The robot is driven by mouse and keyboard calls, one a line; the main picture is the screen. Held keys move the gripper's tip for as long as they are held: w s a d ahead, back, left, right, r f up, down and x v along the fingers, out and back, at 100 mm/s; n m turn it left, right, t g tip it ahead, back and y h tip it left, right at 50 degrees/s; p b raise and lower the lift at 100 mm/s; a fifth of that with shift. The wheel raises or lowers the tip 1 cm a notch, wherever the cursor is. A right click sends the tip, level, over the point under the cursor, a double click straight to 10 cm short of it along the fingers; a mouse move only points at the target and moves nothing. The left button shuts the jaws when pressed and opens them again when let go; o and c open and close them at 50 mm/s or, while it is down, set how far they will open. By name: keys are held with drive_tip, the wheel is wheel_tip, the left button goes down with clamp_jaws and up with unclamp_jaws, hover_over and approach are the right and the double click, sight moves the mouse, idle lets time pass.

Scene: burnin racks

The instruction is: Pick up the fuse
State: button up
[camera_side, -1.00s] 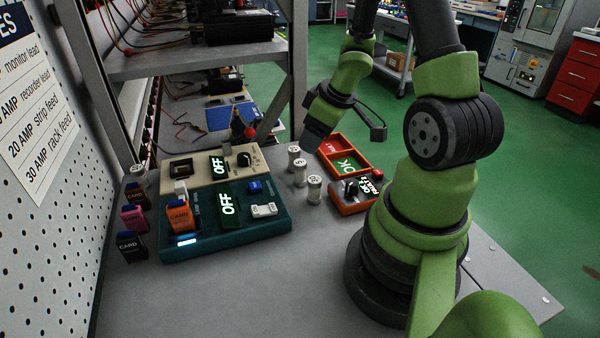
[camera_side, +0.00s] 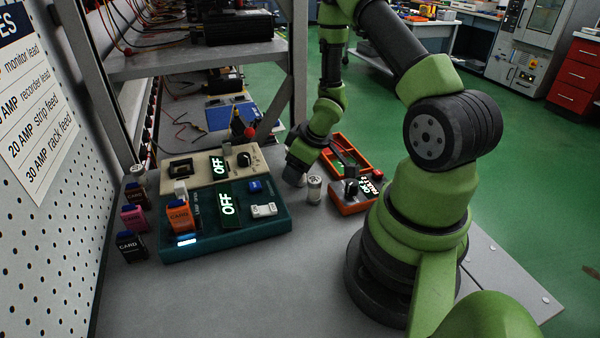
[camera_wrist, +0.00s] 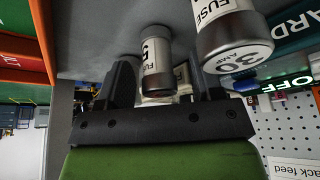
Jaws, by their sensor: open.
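Small white fuses with metal end caps stand on the grey bench. In the side view one fuse (camera_side: 314,190) stands just right of my gripper (camera_side: 297,172); its neighbours are hidden behind the gripper. A nearer fuse (camera_wrist: 235,40) marked 30 AMP is to the right of the fingers. Another pale fuse is partly hidden behind the narrow one.
A teal unit (camera_side: 225,240) and a beige unit (camera_side: 195,182), both showing OFF, stand left of my gripper. An orange tray (camera_side: 365,168) and an orange switch box (camera_side: 352,203) are to its right. The front bench is clear.

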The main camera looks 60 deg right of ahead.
drive_tip(key=shift+w+f, duration=0.15)
drive_tip(key=shift+f, duration=0.25)
drive_tip(key=c, duration=1)
drive_tip(key=shift+r, duration=0.15)
